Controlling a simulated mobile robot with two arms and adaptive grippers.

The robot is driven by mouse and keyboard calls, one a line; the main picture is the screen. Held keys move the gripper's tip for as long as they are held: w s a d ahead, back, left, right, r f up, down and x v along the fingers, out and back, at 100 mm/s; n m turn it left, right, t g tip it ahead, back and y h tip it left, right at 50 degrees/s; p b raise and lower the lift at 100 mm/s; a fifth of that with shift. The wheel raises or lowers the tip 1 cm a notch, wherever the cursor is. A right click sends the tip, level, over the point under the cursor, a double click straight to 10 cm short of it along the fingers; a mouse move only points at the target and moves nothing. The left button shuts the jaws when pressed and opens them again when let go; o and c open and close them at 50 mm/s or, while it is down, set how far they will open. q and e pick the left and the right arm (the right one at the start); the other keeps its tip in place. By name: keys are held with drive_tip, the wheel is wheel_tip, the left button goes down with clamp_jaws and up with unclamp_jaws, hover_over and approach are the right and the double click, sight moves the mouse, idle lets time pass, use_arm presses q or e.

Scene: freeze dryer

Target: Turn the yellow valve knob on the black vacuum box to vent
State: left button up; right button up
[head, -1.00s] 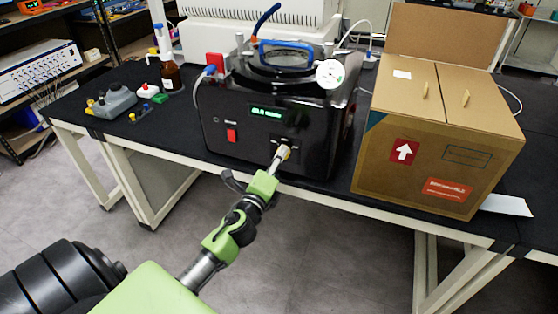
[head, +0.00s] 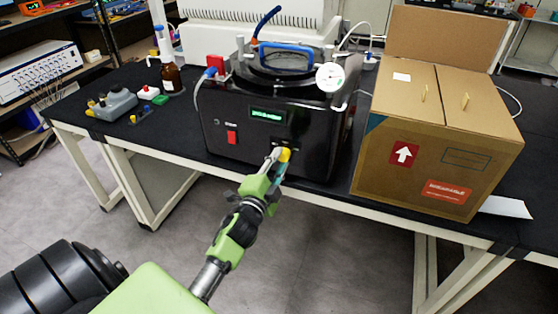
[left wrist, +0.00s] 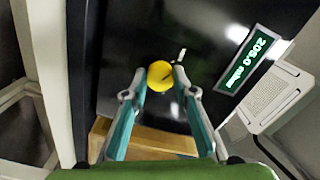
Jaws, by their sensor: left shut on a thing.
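The black vacuum box (head: 300,120) stands on the dark bench top, with a lit green display (head: 268,115) and a red switch (head: 232,136) on its front. The yellow valve knob (head: 285,154) is low on the front face, right of the switch. My left gripper (head: 279,158) reaches it from the front. In the left wrist view the round yellow knob (left wrist: 160,75) lies between the fingertips of my left gripper (left wrist: 159,78), which are shut on it. My right gripper is not in view.
A large cardboard box (head: 437,140) stands right of the vacuum box. A brown bottle (head: 171,77) and a grey device (head: 113,103) are on the bench at left. A gauge (head: 330,77) and a blue handle (head: 286,55) top the vacuum box. The floor in front is clear.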

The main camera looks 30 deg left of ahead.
use_arm(q)
drive_tip(key=shift+f+n, duration=0.1)
drive_tip(key=shift+n, duration=0.3)
drive_tip(key=o, duration=1.1)
drive_tip(key=v, duration=1.2)
